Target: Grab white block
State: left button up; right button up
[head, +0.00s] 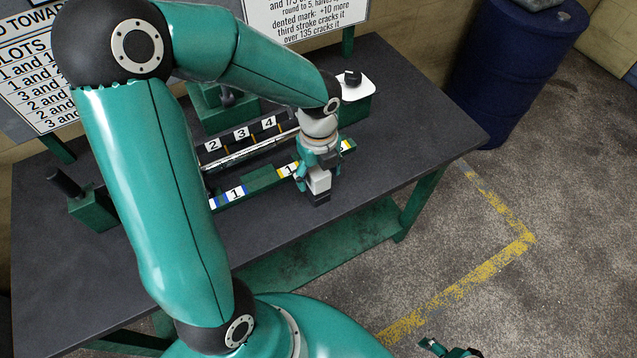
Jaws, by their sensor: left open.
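The gripper hides part of the block and the rail behind. A small part of my right gripper (450,349) shows at the bottom edge, away from the bench; its jaws are not clear.
Signs stand behind. A blue barrel (510,70) is right of the bench. The bench's right end is clear.

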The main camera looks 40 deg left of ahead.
pick_arm(q)
jog(key=shift+f, duration=1.95)
jog(key=shift+r, duration=0.1)
grip_shut()
